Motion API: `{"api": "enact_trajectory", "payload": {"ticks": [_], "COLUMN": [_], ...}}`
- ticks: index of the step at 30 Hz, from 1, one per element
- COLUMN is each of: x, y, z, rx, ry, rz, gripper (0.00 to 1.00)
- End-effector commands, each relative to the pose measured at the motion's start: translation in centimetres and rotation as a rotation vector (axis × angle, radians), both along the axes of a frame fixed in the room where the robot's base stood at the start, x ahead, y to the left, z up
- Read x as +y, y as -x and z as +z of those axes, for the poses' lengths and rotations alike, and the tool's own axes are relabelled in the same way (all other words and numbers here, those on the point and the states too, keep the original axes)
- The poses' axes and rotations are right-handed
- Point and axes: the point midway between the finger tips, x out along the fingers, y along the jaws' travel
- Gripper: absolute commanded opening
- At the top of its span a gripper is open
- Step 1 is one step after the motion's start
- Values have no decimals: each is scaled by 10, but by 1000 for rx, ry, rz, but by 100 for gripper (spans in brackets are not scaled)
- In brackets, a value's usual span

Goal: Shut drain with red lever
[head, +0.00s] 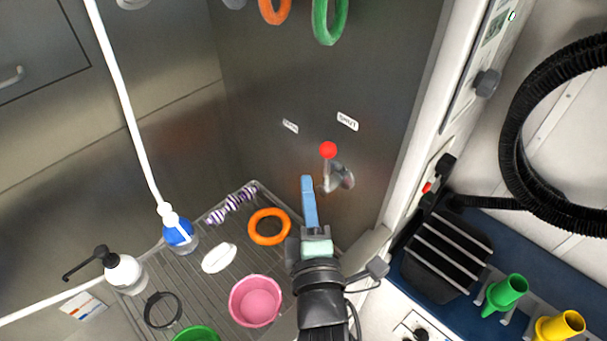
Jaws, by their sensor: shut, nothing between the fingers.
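The red lever (328,150) is a red ball on a short metal stem, fixed to a pipe fitting (343,176) on the grey metal wall. The ball stands at the top of the stem. A small white label is on the wall at each side above it; their words are too small to read surely. My gripper (307,182) shows blue fingers, shut and empty, just below and left of the red ball. They look apart from the lever, but the depth between them is hard to tell.
A wire rack (190,290) below holds an orange ring (269,227), a pink bucket (255,300), a white soap bar (219,258) and a striped toy (232,205). A white hose (130,110) hangs at left. A pale post (405,140) borders the wall at right.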

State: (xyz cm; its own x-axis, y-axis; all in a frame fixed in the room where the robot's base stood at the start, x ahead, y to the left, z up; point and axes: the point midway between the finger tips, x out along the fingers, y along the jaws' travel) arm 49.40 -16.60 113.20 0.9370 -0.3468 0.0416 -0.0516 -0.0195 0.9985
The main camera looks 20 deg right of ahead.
Motion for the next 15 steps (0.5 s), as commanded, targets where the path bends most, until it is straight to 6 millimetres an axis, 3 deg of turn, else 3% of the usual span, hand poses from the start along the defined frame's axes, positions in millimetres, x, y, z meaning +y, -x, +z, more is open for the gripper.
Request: {"api": "enact_trajectory", "payload": {"ticks": [6, 15], "x": [9, 11], "y": [22, 27], "z": [-1, 0], "rx": [1, -1], "ry": [0, -2], "rz": [1, 1], "gripper": [0, 0]}}
